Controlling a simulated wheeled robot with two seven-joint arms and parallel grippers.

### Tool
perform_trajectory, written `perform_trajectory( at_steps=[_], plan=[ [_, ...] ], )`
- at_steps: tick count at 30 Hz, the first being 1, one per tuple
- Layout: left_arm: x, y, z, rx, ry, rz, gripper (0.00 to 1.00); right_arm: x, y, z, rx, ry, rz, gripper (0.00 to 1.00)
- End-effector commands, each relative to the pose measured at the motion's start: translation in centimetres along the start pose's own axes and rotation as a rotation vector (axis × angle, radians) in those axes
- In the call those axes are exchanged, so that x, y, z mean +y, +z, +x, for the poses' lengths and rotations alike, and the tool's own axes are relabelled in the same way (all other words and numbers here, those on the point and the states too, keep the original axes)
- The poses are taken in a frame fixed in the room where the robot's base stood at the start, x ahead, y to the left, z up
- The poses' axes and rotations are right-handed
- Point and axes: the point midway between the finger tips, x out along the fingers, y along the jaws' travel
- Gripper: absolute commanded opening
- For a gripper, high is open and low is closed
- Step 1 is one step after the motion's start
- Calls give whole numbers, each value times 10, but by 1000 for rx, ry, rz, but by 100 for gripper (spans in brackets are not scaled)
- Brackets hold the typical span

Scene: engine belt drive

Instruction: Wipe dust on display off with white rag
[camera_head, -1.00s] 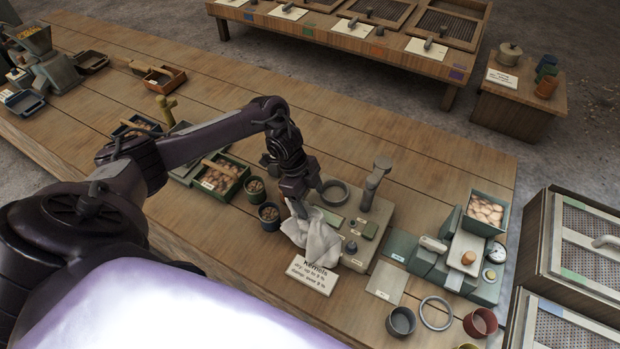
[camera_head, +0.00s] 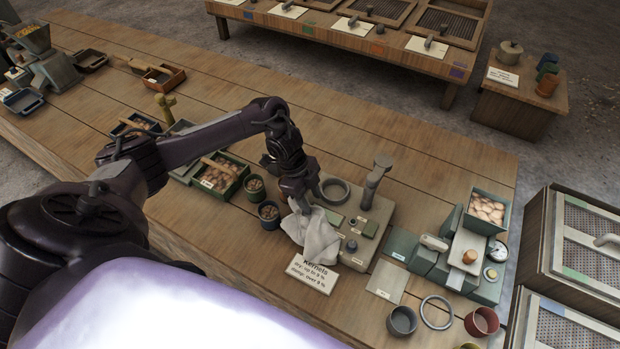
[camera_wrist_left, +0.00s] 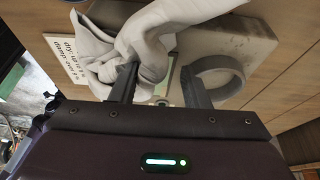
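A crumpled white rag (camera_head: 318,241) lies draped over the left front of a grey tester box (camera_head: 377,222) and hangs toward a sign. My left gripper (camera_head: 304,207) is at the rag's upper edge. In the left wrist view my left gripper (camera_wrist_left: 160,88) has its fingers well apart, with the rag (camera_wrist_left: 150,40) against and around the left finger and partly between them. A pale green panel (camera_head: 334,218), perhaps the display, shows on the box beside the rag; part of it may be covered. I cannot make out dust. My right gripper is not in view.
A round ring (camera_head: 335,190) and an upright lever (camera_head: 376,178) stand on the box. A "Kernels" sign (camera_head: 312,274) stands in front. Two small pots (camera_head: 269,213) are left of the gripper. A scale-like device (camera_head: 465,255) is at right. The table behind the box is clear.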

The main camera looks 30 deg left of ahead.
Motion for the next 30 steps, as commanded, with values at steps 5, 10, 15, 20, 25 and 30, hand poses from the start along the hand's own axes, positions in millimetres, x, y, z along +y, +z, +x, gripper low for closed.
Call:
perform_trajectory(
  at_steps=[5,10,15,20,25,30],
  plan=[
    [2,0,1,0,4,1,27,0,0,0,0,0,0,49],
    [1,0,1,0,3,1,15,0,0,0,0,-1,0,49],
    [1,0,0,0,2,1,3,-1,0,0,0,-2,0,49],
    [1,0,0,0,2,0,0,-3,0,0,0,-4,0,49],
    [1,0,2,0,3,0,0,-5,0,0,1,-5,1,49],
    [1,0,7,1,3,2,0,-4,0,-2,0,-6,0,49]
  ],
)
